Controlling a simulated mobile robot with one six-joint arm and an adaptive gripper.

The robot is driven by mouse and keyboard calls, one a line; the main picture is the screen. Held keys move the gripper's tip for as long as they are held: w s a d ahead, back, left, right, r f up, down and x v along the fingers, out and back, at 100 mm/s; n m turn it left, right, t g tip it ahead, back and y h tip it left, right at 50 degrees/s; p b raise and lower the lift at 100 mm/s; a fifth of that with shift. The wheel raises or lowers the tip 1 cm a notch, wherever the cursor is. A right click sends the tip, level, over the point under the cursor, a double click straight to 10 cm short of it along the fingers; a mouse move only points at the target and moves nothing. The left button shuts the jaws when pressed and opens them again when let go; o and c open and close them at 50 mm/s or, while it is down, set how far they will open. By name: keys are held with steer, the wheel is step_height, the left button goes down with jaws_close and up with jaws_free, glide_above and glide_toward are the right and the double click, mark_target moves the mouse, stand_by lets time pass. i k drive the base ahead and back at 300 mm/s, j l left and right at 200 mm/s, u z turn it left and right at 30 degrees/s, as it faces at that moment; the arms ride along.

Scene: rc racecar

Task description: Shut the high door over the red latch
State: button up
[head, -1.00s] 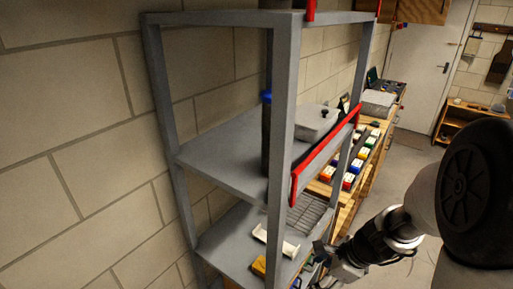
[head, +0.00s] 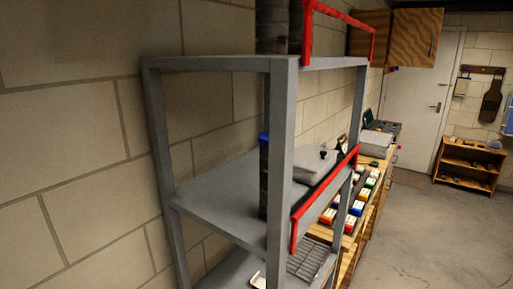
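A high wooden cabinet (head: 416,38) hangs on the wall at the upper right, beyond the grey shelf rack. One wooden panel with a dark handle near its right edge faces me, and a darker wooden face (head: 370,32) shows to its left. I cannot tell whether its door stands open or shut. No red latch can be made out on it; the red parts in view are an upper rail (head: 340,14) and a lower rail (head: 322,200) on the rack. My gripper and arm are out of view.
Open floor (head: 420,235) lies right, before a white door (head: 412,95).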

mark_target(415, 38)
steer(key=i+l+z, duration=0.55)
steer(key=z, duration=0.15)
steer(key=i+l+z, duration=0.3)
steer(key=i, duration=0.7)
steer(key=i+z, duration=0.25)
steer(key=i, duration=0.8)
